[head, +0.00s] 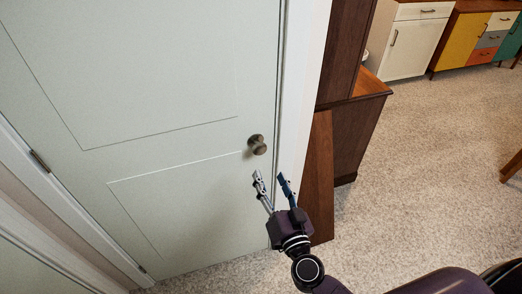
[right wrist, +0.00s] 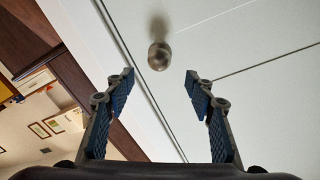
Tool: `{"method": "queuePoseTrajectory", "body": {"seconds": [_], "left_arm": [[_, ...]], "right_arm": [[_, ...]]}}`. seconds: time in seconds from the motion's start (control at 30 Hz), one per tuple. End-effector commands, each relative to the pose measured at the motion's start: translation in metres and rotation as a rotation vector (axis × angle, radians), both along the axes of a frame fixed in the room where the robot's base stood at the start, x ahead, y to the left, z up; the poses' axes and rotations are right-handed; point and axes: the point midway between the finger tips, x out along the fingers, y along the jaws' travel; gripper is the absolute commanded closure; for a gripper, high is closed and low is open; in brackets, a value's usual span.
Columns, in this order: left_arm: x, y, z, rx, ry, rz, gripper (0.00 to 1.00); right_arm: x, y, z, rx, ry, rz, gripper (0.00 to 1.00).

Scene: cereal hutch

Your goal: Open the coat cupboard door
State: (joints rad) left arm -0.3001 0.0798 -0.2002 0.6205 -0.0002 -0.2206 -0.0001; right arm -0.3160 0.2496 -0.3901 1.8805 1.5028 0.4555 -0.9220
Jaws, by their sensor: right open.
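The coat cupboard door (head: 190,110) is a pale grey-green panelled door, shut in its white frame, with a hinge (head: 40,161) on its left edge. Its round metal knob (head: 257,145) sits near the right edge. My right gripper (head: 269,177) is open and empty, just below the knob in the head view and apart from it. In the right wrist view the knob (right wrist: 159,57) lies ahead, beyond and between the two open fingertips (right wrist: 160,78). My left gripper is not in view.
A dark brown wooden hutch (head: 357,125) stands just right of the door frame. A cream cabinet (head: 412,42) and a multicoloured cabinet (head: 465,38) stand at the back right. The speckled floor (head: 420,170) on the right is mostly clear.

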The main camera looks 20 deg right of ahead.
Motion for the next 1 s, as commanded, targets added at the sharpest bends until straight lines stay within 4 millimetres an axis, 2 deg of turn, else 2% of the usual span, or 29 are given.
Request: {"method": "queuePoseTrajectory", "body": {"seconds": [0.03,0.1,0.37,0.6,0.8,1.0], "left_arm": [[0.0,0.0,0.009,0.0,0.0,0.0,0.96],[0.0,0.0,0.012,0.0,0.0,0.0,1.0],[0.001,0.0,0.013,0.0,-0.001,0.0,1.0],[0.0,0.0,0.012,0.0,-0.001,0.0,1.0],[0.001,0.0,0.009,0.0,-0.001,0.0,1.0],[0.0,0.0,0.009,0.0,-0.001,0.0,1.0]], "right_arm": [[0.017,-0.002,0.006,0.0,-0.003,0.0,0.5],[0.033,-0.002,0.006,0.004,-0.001,0.003,0.5],[0.064,-0.003,0.003,0.008,0.001,0.007,0.5],[0.101,-0.003,0.003,0.008,0.001,0.009,0.5],[0.121,-0.003,0.002,0.008,0.003,0.008,0.5],[0.127,-0.003,0.002,0.008,0.004,0.008,0.5]]}}
